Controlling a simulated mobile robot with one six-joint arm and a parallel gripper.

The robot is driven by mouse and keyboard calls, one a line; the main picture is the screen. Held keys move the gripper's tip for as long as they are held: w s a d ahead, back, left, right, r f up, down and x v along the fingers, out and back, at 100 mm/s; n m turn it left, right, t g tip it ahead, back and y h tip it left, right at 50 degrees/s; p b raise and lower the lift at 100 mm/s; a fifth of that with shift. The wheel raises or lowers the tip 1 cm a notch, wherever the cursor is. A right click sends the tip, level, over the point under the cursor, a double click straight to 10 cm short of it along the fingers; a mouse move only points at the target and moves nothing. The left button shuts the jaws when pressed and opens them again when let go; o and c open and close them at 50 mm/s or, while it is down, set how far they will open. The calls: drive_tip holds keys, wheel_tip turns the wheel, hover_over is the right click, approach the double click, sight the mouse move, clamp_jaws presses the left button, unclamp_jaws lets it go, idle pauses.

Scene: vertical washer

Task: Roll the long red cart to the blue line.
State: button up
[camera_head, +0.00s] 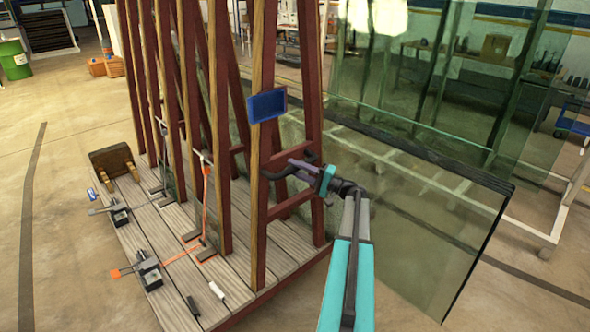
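The long red cart (242,200) has dark red and wooden uprights leaning together in A-shaped frames on a grey plank deck (225,287). It fills the left and middle of the view. My gripper (286,170) is at the cart's near end frame, between its two posts and above a red crossbar (291,204). Its dark fingers overlap the frame; I cannot tell whether they touch it or are shut on it. No blue line shows on the floor; dark lines lie at the left (30,200) and right (530,286).
Large glass sheets (430,235) stand close along the cart's right side. A blue panel (266,106) is on the near post.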

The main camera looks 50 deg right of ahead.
clamp_jaws()
idle(1.2)
